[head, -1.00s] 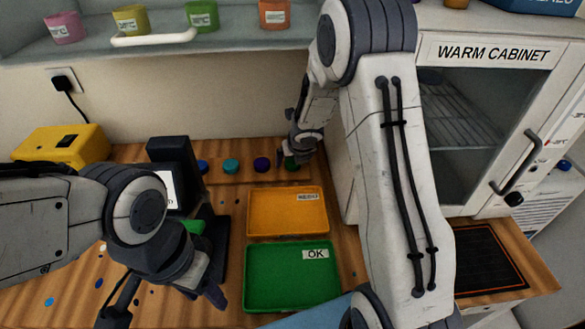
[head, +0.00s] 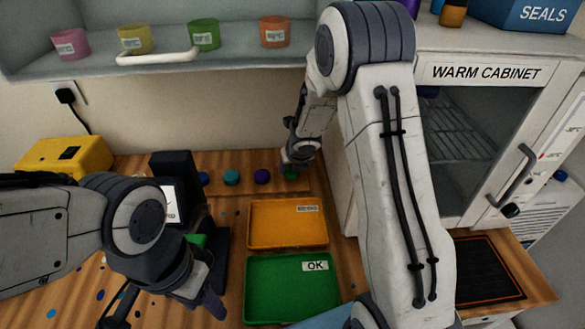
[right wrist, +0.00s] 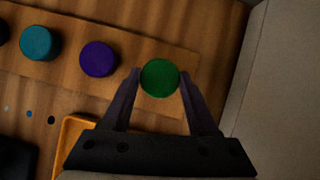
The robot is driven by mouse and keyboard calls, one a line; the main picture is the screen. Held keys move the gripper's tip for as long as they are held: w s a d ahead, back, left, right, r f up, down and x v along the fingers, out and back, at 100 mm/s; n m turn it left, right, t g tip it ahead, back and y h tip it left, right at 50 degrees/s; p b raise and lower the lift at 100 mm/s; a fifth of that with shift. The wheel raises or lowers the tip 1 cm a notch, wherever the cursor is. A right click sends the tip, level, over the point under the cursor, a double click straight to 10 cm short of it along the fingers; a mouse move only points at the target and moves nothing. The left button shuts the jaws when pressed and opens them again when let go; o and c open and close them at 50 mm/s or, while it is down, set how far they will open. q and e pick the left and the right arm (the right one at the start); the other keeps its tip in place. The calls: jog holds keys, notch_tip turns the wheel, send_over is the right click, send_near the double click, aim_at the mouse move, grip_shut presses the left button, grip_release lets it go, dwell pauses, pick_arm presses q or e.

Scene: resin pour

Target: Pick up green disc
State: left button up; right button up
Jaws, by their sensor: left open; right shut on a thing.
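The green disc (right wrist: 160,78) sits between the two fingertips of my right gripper (right wrist: 160,85), which is shut on it in the right wrist view. In the head view the green disc (head: 291,174) shows only in part below my right gripper (head: 297,160), at the right end of the row of discs. I cannot tell whether it is clear of the wooden strip. My left gripper (head: 208,300) is open over the lower left of the bench, apart from the discs; its fingertips show only partly.
A purple disc (right wrist: 99,58) and a teal disc (right wrist: 40,43) stand left of the green one. An orange tray (head: 288,242) and a green OK tray (head: 292,310) lie in front. The warm cabinet (head: 490,75) stands at the right. A shelf with cups (head: 204,34) hangs above.

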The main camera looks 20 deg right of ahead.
aim_at(292, 171)
pick_arm(q)
notch_tip(292, 171, up, 6)
jog(key=p, duration=0.5)
pick_arm(e)
notch_tip(292, 171, up, 6)
jog(key=shift+f, duration=0.15)
pick_arm(q)
notch_tip(292, 171, down, 5)
jog(key=b, duration=0.5)
pick_arm(e)
jog(key=s+a, duration=0.4)
jog(key=a, duration=0.5)
jog(key=s+a, duration=0.3)
jog(key=a, duration=0.6)
jog(key=shift+s+f, duration=0.2)
jog(key=shift+s, duration=0.2)
